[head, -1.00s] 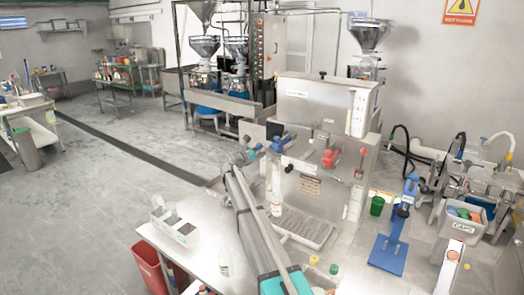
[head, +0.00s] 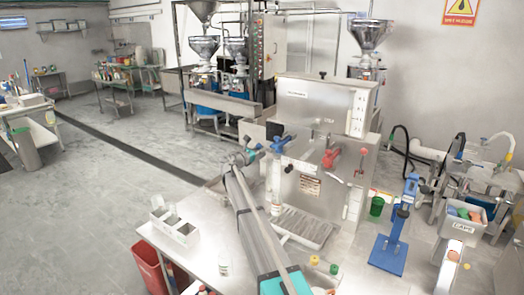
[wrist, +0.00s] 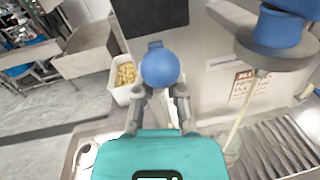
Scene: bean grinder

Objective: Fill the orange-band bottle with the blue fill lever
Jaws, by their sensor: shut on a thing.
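The blue fill lever ends in a round blue knob (wrist: 160,68). My gripper (wrist: 160,92) is shut on this knob in the wrist view; in the head view my gripper (head: 250,156) is at the front left of the steel machine. The blue valve (head: 279,152) is just right of it; its blue and grey body (wrist: 285,30) fills the wrist view's upper right. A thin pale stream or tube (wrist: 246,115) runs down from it towards a clear vessel (wrist: 232,152) over the drip grate. I cannot make out an orange band on that vessel.
A red lever (head: 331,157) sits right of the blue valve. A blue stand (head: 390,250) and green cup (head: 377,206) are further right. A white bottle (head: 223,263) and grey caddy (head: 183,232) stand on the left table. A drip grate (head: 305,226) fronts the machine.

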